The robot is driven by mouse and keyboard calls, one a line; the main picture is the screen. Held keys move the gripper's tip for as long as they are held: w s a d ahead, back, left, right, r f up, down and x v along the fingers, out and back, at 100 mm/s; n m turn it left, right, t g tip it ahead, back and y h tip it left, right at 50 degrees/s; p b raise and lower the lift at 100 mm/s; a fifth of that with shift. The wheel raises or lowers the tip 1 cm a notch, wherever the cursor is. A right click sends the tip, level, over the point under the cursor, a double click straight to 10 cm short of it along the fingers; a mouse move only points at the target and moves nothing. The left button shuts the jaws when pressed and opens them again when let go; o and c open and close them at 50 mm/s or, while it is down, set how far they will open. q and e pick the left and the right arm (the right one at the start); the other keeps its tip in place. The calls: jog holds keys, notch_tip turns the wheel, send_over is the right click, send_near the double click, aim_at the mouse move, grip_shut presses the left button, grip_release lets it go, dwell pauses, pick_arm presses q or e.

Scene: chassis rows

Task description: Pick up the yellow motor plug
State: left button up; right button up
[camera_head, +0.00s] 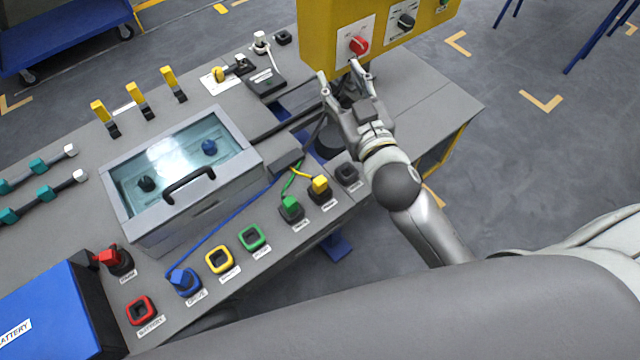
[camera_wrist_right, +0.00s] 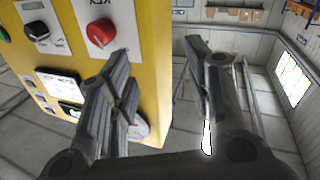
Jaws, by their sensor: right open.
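The yellow motor plug (camera_head: 320,185) sits upright in a dark socket on the front strip of the grey bench, with a yellow cable running back from it. My right gripper (camera_head: 340,72) is open and empty, beyond and above the plug, with its fingertips by the yellow control box. In the right wrist view my right gripper (camera_wrist_right: 160,54) shows spread fingers with nothing between them; the plug is not in that view. My left gripper is not in view.
The yellow box (camera_head: 325,30) carries a red knob (camera_head: 358,45) near my fingertips; the knob also shows in the wrist view (camera_wrist_right: 101,33). A green plug (camera_head: 291,207) stands left of the yellow one, an empty dark socket (camera_head: 347,175) right. A glass-lidded case (camera_head: 125,200) lies further left.

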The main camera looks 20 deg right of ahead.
jog(key=a+r+n+y, duration=0.9)
jog(key=a+n+y, duration=0.2)
jog(key=a+y, duration=0.15)
jog(key=s+a+f+n+g+y, duration=0.1)
jog(key=s+a+n+g+y, duration=0.1)
jog(key=a+n+g+y, duration=0.35)
jog(key=n+g+h, duration=0.4)
jog(key=g+h, duration=1)
jog(key=g, duration=0.1)
send_near(321, 180)
jog(key=shift+m+t, duration=0.25)
jog(key=x, duration=0.2)
jog(key=s+x, duration=0.1)
jog(key=x, duration=0.2)
jog(key=shift+d+r, duration=0.1)
jog(key=shift+w+x, duration=0.2)
jog(key=shift+x, duration=1.2)
jog(key=shift+w+x, duration=0.2)
jog(key=shift+x, duration=1.2)
